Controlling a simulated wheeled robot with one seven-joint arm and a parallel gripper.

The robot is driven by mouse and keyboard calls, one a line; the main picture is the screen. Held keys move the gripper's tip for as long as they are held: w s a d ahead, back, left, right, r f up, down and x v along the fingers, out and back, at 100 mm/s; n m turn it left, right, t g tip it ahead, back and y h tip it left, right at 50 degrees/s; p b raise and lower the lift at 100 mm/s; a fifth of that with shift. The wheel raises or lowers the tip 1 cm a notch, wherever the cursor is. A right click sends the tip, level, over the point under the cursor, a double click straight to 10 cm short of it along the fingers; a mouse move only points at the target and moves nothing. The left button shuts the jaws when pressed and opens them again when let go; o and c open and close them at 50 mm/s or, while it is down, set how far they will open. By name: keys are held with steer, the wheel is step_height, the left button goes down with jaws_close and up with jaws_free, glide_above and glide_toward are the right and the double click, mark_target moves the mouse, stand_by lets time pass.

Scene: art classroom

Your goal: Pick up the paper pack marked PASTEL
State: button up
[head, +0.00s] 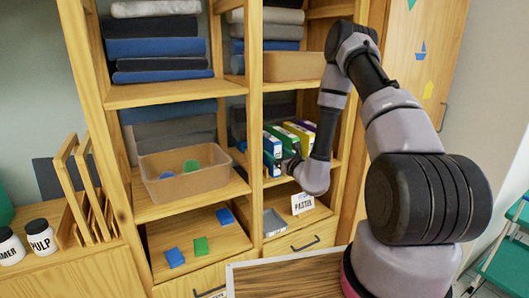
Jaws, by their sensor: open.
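A white card marked PASTEL (303,203) stands in the right bay of the wooden shelf, below the level with the packs. Several upright packs stand on the level above: a blue and white pack (271,153) at the left, then a green one (284,138), a yellow-edged one and a purple one (303,126). I cannot read a PASTEL marking on any of them. My gripper (291,167) is open at the front of these packs, beside the blue and white one. My wrist hides part of the row, and I cannot tell whether the fingers touch a pack.
Shelf uprights (256,120) and boards surround the packs closely. A tan bin (185,185) with small blue and green pieces stands in the left bay. A grey tray (274,222) lies beside the card. Folded cloths fill the upper shelves. A wooden-topped surface (285,277) is in front.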

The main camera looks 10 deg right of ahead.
steer(key=x, duration=0.7)
steer(key=shift+w+d+r, duration=0.15)
steer(key=shift+w+d, duration=0.05)
steer(key=shift+w, duration=0.1)
jaws_close()
stand_by(1.1)
